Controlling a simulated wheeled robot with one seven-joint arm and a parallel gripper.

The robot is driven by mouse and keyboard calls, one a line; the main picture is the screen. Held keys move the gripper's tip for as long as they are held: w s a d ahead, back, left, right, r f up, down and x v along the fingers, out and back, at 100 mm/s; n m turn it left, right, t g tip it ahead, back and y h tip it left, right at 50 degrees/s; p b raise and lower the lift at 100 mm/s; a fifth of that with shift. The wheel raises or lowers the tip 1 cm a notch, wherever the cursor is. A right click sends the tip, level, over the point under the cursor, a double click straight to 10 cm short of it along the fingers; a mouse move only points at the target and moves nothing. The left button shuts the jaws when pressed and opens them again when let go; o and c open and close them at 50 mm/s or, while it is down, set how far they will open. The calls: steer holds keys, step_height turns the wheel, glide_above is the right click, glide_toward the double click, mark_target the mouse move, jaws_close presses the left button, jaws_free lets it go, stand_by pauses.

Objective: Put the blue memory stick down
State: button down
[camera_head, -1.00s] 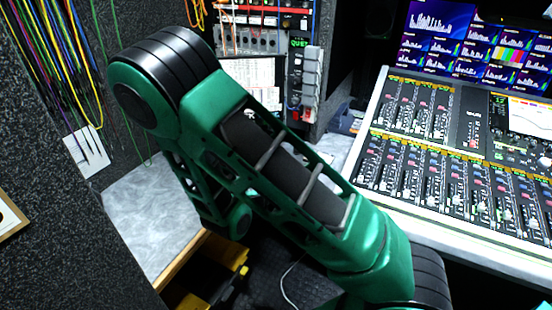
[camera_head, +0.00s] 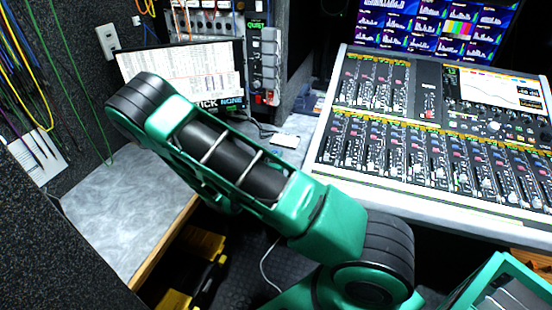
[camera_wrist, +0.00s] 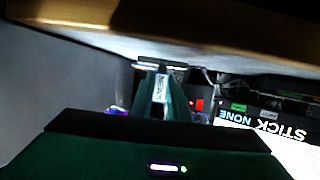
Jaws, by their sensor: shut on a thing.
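My gripper (camera_wrist: 163,78) shows in the wrist view, its dark green fingers shut on a small piece with a white label, the memory stick (camera_wrist: 160,90). Its blue colour is not clear in this dim view. The wrist view looks upside down, with the wooden edge of a worktop (camera_wrist: 150,30) across its top. In the head view my green arm hides the gripper and the stick. A grey worktop (camera_head: 125,215) lies bare at left. A monitor (camera_head: 185,75) behind the arm shows a table and the words "ICK NONE".
A mixing console (camera_head: 430,150) fills the right, with screens (camera_head: 440,25) above it. A small white item (camera_head: 285,141) lies on the desk left of the console. Cables (camera_head: 35,70) hang at the left wall. Yellow-and-black cases (camera_head: 195,260) stand below the worktop.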

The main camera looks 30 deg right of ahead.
steer(key=shift+f, duration=0.7)
steer(key=c, duration=1.7)
jaws_free()
steer(key=v, duration=1.2)
steer(key=shift+r, duration=0.1)
